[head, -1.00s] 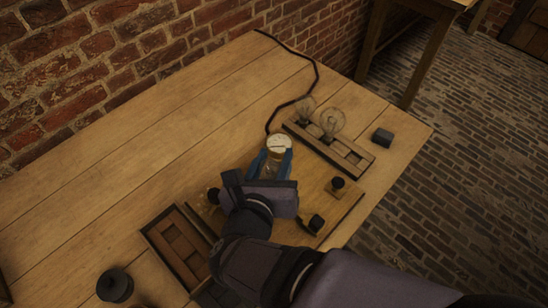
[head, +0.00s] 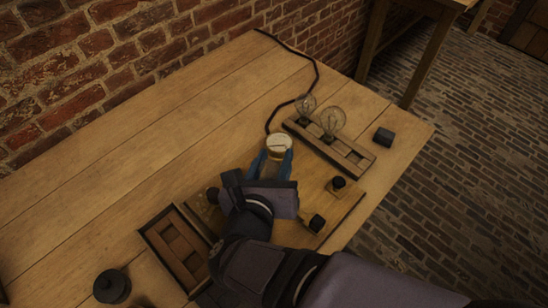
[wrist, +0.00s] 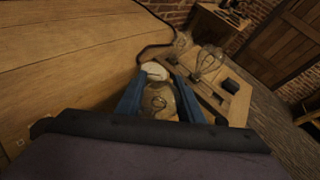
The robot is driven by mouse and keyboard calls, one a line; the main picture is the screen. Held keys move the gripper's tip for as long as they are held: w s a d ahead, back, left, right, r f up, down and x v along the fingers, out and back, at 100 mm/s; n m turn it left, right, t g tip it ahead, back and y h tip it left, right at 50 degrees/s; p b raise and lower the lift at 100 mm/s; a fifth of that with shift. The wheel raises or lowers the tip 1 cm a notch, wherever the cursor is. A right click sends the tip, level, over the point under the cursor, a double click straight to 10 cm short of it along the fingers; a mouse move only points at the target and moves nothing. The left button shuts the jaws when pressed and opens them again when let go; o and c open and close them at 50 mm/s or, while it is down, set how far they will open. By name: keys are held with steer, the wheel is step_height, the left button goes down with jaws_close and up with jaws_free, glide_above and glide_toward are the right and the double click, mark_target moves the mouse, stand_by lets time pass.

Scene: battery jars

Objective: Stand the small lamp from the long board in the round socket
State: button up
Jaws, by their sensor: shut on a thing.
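My gripper (wrist: 160,102) is shut on a clear glass lamp (wrist: 159,97), which shows between the blue fingers in the wrist view. In the head view my gripper (head: 276,168) is over the middle of the table, and the lamp is mostly hidden by it. The long board (head: 354,158) lies to the right, with two glass lamps (head: 306,103) (head: 333,121) standing at its far end and its near end bare. A small round black fitting (head: 338,183) on a wooden base is right of my gripper. I cannot tell if it is the round socket.
A round white-faced gauge (head: 279,146) is just beyond my fingertips, with a dark cable behind. A black block (head: 383,137) lies beyond the long board. A black block (head: 316,223), a wooden tray (head: 172,238) and a round black object (head: 112,287) are nearer. The table's left is clear.

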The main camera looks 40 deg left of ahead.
steer(key=shift+f+b, duration=0.3)
steer(key=o, duration=0.9)
